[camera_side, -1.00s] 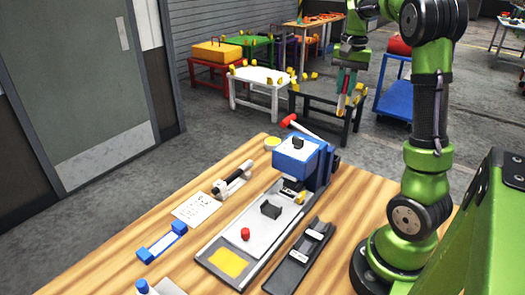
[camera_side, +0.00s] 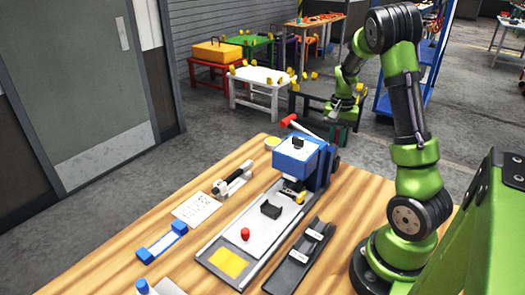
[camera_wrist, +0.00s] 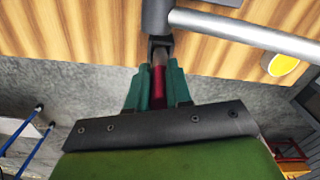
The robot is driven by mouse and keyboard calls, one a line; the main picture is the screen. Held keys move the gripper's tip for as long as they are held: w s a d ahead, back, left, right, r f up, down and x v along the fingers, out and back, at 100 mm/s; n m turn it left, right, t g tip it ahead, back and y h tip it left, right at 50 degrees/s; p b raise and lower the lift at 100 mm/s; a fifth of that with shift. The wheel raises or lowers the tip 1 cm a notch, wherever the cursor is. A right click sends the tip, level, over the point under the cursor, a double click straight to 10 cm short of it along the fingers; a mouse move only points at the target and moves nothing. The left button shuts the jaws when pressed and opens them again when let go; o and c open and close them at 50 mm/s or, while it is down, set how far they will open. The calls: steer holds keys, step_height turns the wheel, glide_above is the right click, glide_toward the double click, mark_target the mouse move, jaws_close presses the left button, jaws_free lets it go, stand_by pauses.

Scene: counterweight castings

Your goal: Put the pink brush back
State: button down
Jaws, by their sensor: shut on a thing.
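My gripper (camera_side: 340,132) is beyond the far edge of the bench, low behind the blue press, its tips partly hidden in the side view. In the wrist view its teal fingers (camera_wrist: 158,88) are shut on a narrow crimson-pink handle, which I take for the pink brush (camera_wrist: 159,78). The brush's far end lies close to a dark bracket and grey bar; I cannot tell whether they touch. A black tray (camera_side: 298,258) with two white-labelled supports lies at the bench's front right, with no brush visible in it.
The blue press (camera_side: 296,160) has a red-ended lever (camera_side: 290,121) sticking up near my gripper; its grey bar (camera_wrist: 245,33) crosses the wrist view. A yellow-centred round (camera_wrist: 284,66) sits at the bench edge. A red knob (camera_side: 245,233) is on the press plate.

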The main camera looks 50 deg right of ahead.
steer(key=shift+f, duration=1.25)
steer(key=c, duration=1)
jaws_free()
steer(key=shift+f, duration=0.1)
steer(key=shift+c, duration=0.2)
